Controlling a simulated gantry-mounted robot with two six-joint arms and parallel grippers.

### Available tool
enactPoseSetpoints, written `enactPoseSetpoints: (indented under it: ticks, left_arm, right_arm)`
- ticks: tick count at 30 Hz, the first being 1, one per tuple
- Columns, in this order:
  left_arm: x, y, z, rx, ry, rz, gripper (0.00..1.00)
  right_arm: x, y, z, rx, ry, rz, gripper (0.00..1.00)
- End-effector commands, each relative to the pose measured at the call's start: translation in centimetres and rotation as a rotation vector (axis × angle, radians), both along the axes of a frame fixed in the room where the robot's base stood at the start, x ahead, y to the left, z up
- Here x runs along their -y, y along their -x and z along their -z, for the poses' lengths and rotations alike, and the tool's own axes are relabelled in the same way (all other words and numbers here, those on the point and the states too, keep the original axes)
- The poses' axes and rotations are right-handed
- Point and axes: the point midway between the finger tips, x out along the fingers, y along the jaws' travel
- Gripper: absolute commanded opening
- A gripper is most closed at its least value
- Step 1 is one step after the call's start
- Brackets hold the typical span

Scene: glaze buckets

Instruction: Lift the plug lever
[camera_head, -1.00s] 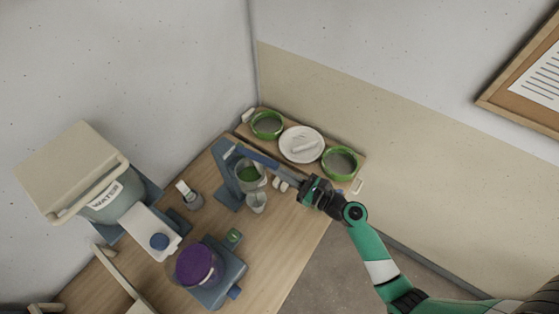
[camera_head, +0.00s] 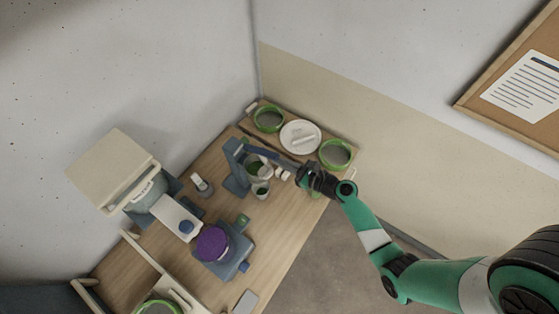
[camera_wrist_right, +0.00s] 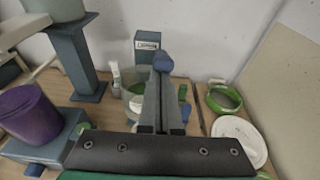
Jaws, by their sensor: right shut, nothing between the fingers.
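A blue stand (camera_head: 236,182) holds a cup with green glaze (camera_head: 254,168) near the middle of the table. A blue lever (camera_head: 262,153) runs from the stand's top over this cup. A smaller clear cup (camera_head: 261,190) beside it shows green inside. My right gripper (camera_head: 280,160) is shut and empty, its fingertips at the lever's near end; I cannot tell whether they touch. In the right wrist view the shut fingers (camera_wrist_right: 162,100) point at a blue rounded end (camera_wrist_right: 163,62) and hide most of the lever. My left gripper is not in view.
Behind are a white plate (camera_head: 300,124) and green-rimmed bowls (camera_head: 336,153). A purple bucket (camera_head: 212,243) on a blue base stands in front, a water container (camera_head: 142,193) at left. A small bottle (camera_head: 201,184) is left of the stand.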

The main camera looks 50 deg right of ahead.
Motion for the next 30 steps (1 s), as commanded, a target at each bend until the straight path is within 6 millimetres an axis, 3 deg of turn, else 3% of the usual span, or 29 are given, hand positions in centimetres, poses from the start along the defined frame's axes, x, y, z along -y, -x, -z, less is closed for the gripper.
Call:
enactPoseSetpoints:
  ticks: [5, 9, 12, 21, 30]
  left_arm:
    - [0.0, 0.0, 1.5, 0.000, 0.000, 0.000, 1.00]
    - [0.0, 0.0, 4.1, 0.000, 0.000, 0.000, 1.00]
    - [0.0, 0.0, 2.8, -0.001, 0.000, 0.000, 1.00]
    - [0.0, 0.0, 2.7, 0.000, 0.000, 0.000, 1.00]
    - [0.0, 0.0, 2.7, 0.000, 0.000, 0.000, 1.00]
  right_arm:
    - [-0.1, 0.2, 1.7, 0.001, 0.000, -0.003, 0.00]
    - [-0.5, 0.8, 4.7, -0.002, -0.002, -0.012, 0.00]
    - [-0.2, 3.3, 3.2, -0.001, -0.001, -0.006, 0.00]
    - [0.1, 9.3, 2.2, 0.000, 0.000, -0.006, 0.00]
    - [0.0, 10.7, 1.9, 0.000, 0.000, -0.013, 0.00]
